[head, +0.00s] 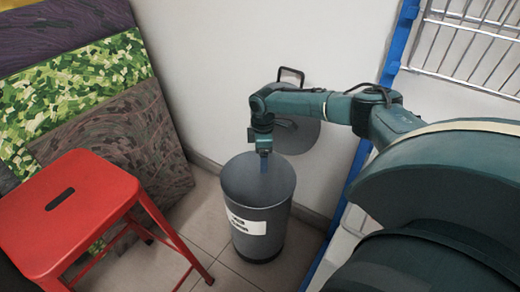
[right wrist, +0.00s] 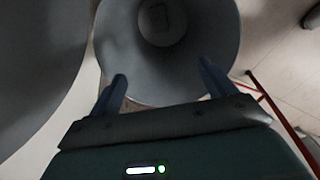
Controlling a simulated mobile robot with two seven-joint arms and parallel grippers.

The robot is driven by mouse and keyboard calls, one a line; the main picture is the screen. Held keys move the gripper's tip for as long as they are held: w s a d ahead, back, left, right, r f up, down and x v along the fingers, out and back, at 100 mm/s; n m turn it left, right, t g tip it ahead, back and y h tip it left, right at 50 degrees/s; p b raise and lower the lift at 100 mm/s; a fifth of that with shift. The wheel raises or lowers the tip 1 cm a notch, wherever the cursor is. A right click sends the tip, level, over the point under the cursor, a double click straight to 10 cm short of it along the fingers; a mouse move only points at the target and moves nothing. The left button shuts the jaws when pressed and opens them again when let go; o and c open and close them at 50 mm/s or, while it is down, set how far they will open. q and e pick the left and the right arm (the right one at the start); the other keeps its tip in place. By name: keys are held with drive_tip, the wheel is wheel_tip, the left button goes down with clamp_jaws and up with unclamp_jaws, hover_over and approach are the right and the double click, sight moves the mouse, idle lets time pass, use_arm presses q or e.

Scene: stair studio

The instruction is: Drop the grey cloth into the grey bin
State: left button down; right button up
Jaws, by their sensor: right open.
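The grey bin (head: 275,222) stands on the tiled floor near the wall, upright, with a white label on its front. My right gripper (head: 264,166) points down over its mouth, the fingertips at about rim level as far as I can tell. In the right wrist view the two fingers of my right gripper (right wrist: 162,70) are spread apart with nothing between them. Behind them is the inside of the grey bin (right wrist: 185,75). A small pale patch shows at its bottom; I cannot tell whether it is cloth. I make out no grey cloth elsewhere. My left gripper is out of view.
A red stool (head: 85,205) stands left of the bin. Patterned panels (head: 100,85) lean on the wall at the left. A round grey disc (head: 306,138) is behind my right forearm at the wall. A blue-framed wire rack (head: 470,40) is at the right.

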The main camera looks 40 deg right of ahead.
use_arm(q)
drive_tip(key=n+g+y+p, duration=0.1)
drive_tip(key=p, duration=0.1)
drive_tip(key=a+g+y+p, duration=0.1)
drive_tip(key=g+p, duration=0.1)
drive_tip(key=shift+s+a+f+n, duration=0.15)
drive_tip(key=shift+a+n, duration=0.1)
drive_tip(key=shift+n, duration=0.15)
use_arm(e)
wheel_tip(320, 180, up, 12)
drive_tip(key=shift+r, duration=0.2)
drive_tip(key=shift+r, duration=0.1)
